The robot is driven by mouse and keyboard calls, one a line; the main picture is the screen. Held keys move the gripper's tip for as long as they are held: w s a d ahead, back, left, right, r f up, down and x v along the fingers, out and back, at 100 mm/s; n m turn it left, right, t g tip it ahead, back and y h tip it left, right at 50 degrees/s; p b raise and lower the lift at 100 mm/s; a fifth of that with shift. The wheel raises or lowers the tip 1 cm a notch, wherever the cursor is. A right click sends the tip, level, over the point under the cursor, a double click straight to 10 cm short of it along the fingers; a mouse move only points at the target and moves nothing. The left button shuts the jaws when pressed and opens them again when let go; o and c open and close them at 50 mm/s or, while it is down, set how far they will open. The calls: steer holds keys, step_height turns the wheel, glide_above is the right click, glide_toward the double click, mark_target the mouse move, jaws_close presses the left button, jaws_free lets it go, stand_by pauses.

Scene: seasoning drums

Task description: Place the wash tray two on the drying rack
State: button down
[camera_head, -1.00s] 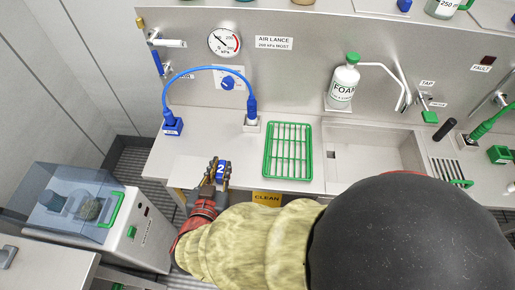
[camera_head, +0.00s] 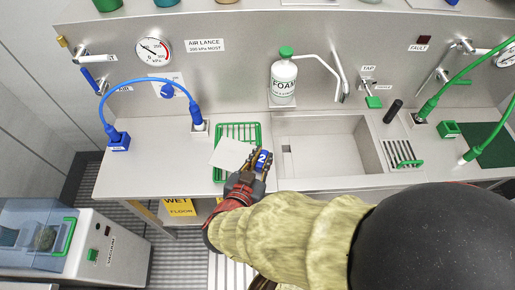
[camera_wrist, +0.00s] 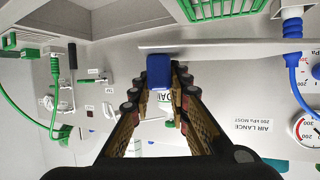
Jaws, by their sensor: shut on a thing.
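Wash tray two is a flat white plate (camera_head: 230,153) with a blue handle (camera_head: 262,156) marked 2. My gripper (camera_head: 254,162) is shut on that handle, which also shows between the fingers in the wrist view (camera_wrist: 159,72). The drying rack (camera_head: 239,127) is a green-rimmed wire rack on the counter left of the sink. The plate covers its middle and part of its left side in the head view. In the wrist view, which is upside down, the plate is edge-on and level, with a gap between it and the rack (camera_wrist: 222,8).
The sink (camera_head: 325,150) lies right of the rack. A foam bottle (camera_head: 284,82) stands behind, and a blue air hose (camera_head: 150,82) arches at the left. A blue-lidded vacuum machine (camera_head: 75,255) stands at lower left.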

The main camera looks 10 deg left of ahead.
steer(key=w+f, duration=0.1)
steer(key=w, duration=0.1)
steer(key=w+a+f+b, duration=0.2)
steer(key=w, duration=0.1)
steer(key=shift+w, duration=0.35)
steer(key=w+f, duration=0.1)
steer(key=w+a+f+b, duration=0.1)
steer(key=f, duration=0.1)
steer(key=w+f+b, duration=0.1)
steer(key=w+f, duration=0.1)
steer(key=shift+a, duration=0.35)
steer(key=shift+w+f+b, duration=0.15)
steer(key=shift+f+b, duration=0.1)
steer(key=shift+b, duration=0.15)
step_height(320, 180, down, 3)
steer(key=shift+a+f+b, duration=0.1)
steer(key=shift+f+b, duration=0.05)
steer(key=shift+b, duration=0.85)
steer(key=c, duration=1.7)
jaws_free()
